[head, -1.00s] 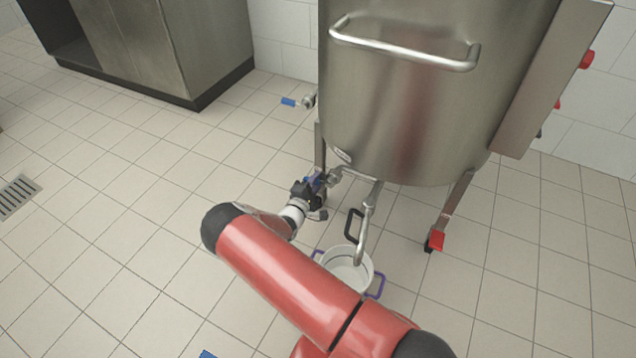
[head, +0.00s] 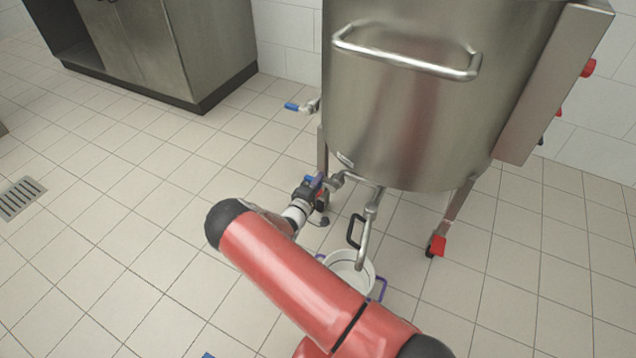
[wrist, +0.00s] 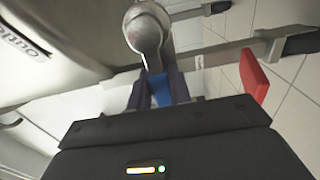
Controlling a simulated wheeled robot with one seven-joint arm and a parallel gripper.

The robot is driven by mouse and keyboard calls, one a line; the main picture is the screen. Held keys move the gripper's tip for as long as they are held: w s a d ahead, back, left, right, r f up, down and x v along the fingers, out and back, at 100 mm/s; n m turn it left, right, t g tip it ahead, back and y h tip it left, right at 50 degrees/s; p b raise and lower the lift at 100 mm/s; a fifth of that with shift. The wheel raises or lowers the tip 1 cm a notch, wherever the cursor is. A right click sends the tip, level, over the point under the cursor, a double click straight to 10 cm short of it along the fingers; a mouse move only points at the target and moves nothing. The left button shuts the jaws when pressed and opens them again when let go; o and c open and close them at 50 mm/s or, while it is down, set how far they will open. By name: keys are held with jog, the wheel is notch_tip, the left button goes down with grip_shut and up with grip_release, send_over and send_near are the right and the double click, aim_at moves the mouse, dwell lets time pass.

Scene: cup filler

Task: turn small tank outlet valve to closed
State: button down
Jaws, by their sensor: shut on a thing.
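The small tank outlet valve (head: 337,180) sits low under the left side of the steel tank (head: 420,110). In the wrist view its blue handle (wrist: 160,92) points down from a round metal valve body (wrist: 145,28). My gripper (wrist: 158,88) is shut on this blue handle, with a finger on each side. In the head view my gripper (head: 319,185) is at the valve, and my arm reaches in from the lower right. The fingers hide much of the handle, so its exact angle is hard to read. A label (wrist: 25,42) shows on the tank in the wrist view.
A white pot (head: 350,268) with purple handles stands under the spout pipe (head: 365,240), with a black handle (head: 355,230) beside it. Another blue-handled valve (head: 293,106) sticks out higher up. A tank leg has a red caster tab (head: 438,245). Floor to the left is clear.

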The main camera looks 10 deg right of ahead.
jog(key=c, duration=1.3)
grip_release()
jog(key=shift+s, duration=0.1)
jog(key=v, duration=0.7)
jog(key=shift+s+a, duration=0.2)
jog(key=shift+a, duration=0.05)
